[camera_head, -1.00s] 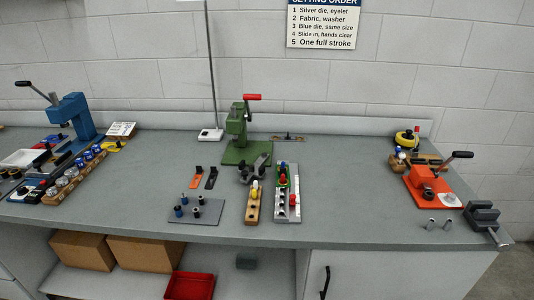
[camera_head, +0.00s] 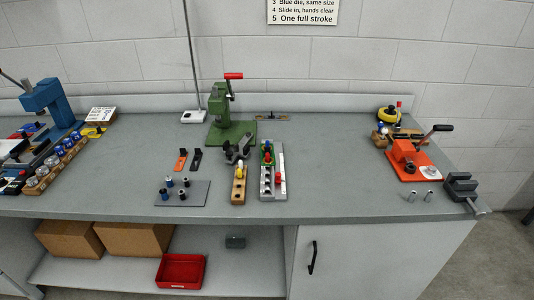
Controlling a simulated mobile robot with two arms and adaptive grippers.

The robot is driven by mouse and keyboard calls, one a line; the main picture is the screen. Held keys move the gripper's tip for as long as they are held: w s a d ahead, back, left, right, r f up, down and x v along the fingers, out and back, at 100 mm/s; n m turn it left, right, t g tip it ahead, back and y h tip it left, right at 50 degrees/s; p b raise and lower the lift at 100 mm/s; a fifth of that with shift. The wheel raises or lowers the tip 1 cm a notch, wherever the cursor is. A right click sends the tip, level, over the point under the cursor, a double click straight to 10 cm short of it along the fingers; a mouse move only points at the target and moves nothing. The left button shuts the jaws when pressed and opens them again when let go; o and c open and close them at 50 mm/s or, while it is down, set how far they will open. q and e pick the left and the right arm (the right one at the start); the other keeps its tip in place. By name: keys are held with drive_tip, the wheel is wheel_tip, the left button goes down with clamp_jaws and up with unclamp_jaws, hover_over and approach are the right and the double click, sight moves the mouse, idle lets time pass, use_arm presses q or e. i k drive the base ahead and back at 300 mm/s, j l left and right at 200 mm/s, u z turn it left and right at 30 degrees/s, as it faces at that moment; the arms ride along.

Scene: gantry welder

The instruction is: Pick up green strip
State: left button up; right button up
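Neither of my grippers is in view.
A green hand press (camera_head: 219,112) with a red handle stands behind the tray. A wooden block (camera_head: 239,189) stands close on the tray's left. A grey plate with posts (camera_head: 193,199) lies further left. An orange press (camera_head: 403,157) stands at the right. The bench between is clear.

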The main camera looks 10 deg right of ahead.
sight(267, 151)
drive_tip(key=i+l+u, duration=0.2)
drive_tip(key=i, duration=0.2)
drive_tip(key=i+l+u, duration=0.15)
drive_tip(key=i, duration=0.25)
